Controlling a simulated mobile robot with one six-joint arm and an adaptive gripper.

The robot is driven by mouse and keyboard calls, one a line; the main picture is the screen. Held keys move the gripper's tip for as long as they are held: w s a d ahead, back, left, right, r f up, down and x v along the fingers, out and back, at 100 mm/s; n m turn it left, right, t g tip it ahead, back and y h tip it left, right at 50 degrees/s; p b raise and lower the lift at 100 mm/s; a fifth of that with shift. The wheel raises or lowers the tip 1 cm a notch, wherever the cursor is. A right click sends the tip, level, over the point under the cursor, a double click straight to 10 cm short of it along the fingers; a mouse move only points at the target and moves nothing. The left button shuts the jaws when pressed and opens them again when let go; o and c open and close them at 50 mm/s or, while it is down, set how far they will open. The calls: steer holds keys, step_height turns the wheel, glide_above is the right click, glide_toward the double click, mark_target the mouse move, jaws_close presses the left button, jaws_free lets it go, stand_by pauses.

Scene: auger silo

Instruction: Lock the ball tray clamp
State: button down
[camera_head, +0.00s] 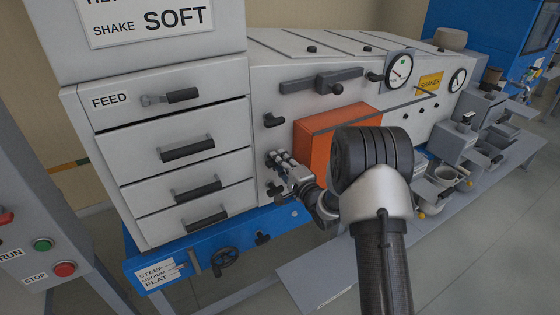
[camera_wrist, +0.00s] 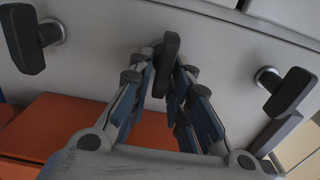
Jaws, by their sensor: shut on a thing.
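My gripper (camera_head: 279,161) reaches the grey panel just left of the orange box in the head view. In the wrist view its two fingers (camera_wrist: 164,78) are closed around a small dark clamp handle (camera_wrist: 167,58) that stands on the grey panel. The handle points roughly up and down in that picture, and its lower part is between the fingers. No label shows which clamp is the ball tray clamp. In the head view the held handle is mostly hidden by the gripper.
Similar dark handles sit on either side, left (camera_wrist: 26,40) and right (camera_wrist: 290,92) in the wrist view. The orange box (camera_head: 318,145) juts out close to my gripper. Drawers with dark pulls, including the FEED drawer (camera_head: 215,108), lie to the left. A blue frame (camera_head: 195,250) runs below.

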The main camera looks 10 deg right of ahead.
stand_by(0.3)
steer(key=c, duration=1.7)
jaws_free()
steer(key=v, duration=1.2)
steer(key=shift+r, duration=0.15)
